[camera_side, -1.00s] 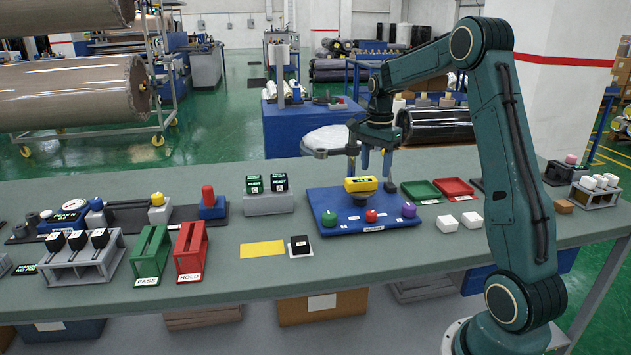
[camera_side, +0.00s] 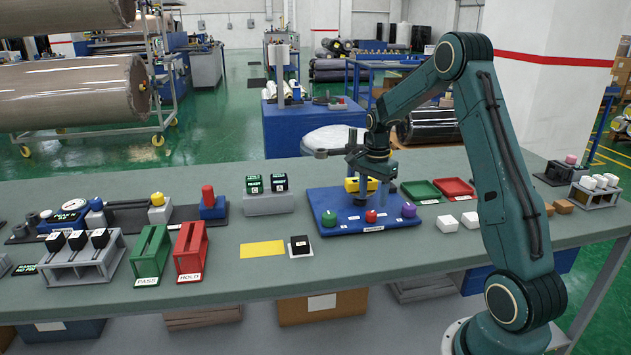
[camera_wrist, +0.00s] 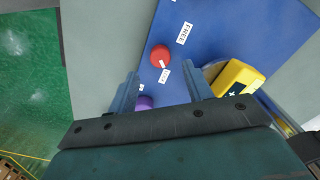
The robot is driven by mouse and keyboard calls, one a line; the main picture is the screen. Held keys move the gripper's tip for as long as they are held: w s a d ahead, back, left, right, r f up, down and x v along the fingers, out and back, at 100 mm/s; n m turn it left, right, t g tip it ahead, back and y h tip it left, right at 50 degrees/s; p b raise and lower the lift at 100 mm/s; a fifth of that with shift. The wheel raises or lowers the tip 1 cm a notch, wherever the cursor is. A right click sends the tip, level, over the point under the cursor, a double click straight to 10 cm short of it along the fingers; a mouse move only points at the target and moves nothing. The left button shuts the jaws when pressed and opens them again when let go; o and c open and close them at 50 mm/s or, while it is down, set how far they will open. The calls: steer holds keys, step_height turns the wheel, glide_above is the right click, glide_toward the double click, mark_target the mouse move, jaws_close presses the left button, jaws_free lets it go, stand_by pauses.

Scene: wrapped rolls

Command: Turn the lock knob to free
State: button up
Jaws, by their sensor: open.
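A blue panel (camera_side: 330,222) on the bench carries a green knob (camera_side: 329,218), a red knob (camera_side: 371,216) and a purple knob (camera_side: 408,210), with small white labels. A yellow block (camera_side: 351,185) stands at the panel's back, partly hidden by my gripper (camera_side: 373,196). I cannot tell which part is the lock knob. In the wrist view, my gripper (camera_wrist: 164,88) is open, with nothing held. The red knob (camera_wrist: 160,55) lies beyond the fingertips, the purple knob (camera_wrist: 145,103) shows between the fingers, and the yellow block (camera_wrist: 238,87) is right of the right finger. A label (camera_wrist: 184,33) appears to read FREE.
Green (camera_side: 421,190) and red (camera_side: 456,187) trays and white blocks (camera_side: 447,223) lie right of the panel. A yellow mat (camera_side: 262,249) and a black cube (camera_side: 300,245) lie in front.

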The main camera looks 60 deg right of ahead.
mark_target(372, 213)
steer(key=shift+f, duration=2.55)
steer(key=c, duration=1)
steer(key=shift+o, duration=0.2)
